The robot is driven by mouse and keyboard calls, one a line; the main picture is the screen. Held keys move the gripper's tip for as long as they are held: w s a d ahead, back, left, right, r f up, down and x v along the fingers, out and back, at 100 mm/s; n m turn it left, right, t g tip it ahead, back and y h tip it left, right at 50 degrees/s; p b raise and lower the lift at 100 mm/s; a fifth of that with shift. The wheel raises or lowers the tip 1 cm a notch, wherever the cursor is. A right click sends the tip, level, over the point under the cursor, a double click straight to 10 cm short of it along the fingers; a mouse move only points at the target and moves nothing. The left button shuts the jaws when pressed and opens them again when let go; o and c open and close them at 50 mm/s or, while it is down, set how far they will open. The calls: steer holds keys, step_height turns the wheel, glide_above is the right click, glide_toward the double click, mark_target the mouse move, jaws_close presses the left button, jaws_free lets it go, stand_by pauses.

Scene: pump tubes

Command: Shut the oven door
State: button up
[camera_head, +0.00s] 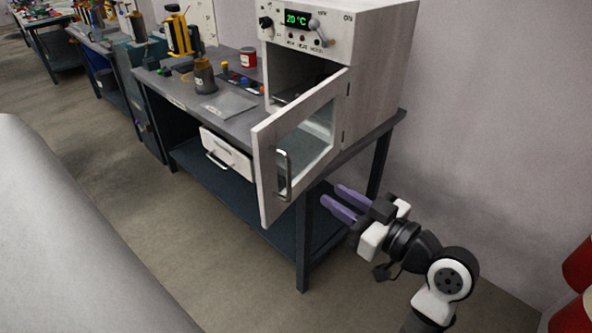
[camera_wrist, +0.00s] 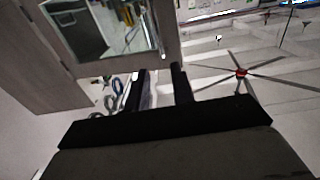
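The white oven (camera_head: 375,70) stands on the right end of the workbench. Its door (camera_head: 257,165) is open, swung out from the hinge on its right side, with a glass window and a metal handle (camera_head: 284,175) near the free edge. The dark chamber shows behind the door. My gripper (camera_head: 331,194) is below and right of the door, with its two purple fingers apart and nothing between them. In the wrist view the door frame (camera_wrist: 120,66) and its window lie beyond the fingers (camera_wrist: 160,74), which look dark there. I cannot tell whether they touch the door.
The workbench (camera_head: 226,105) holds a brown jar (camera_head: 204,76), a red can (camera_head: 248,57) and a panel with coloured buttons (camera_head: 240,80). A white drawer (camera_head: 226,152) hangs under it. Bench legs stand close to my gripper. Red cylinders (camera_head: 577,290) are at the far right.

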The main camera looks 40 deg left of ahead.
steer(key=a+p, duration=0.1)
steer(key=a, duration=0.3)
steer(key=w+a+p, duration=0.1)
steer(key=a, duration=0.4)
steer(key=a+p, duration=0.1)
steer(key=a, duration=0.3)
steer(key=shift+w+a, duration=0.15)
steer(key=shift+w, duration=0.05)
jaws_close()
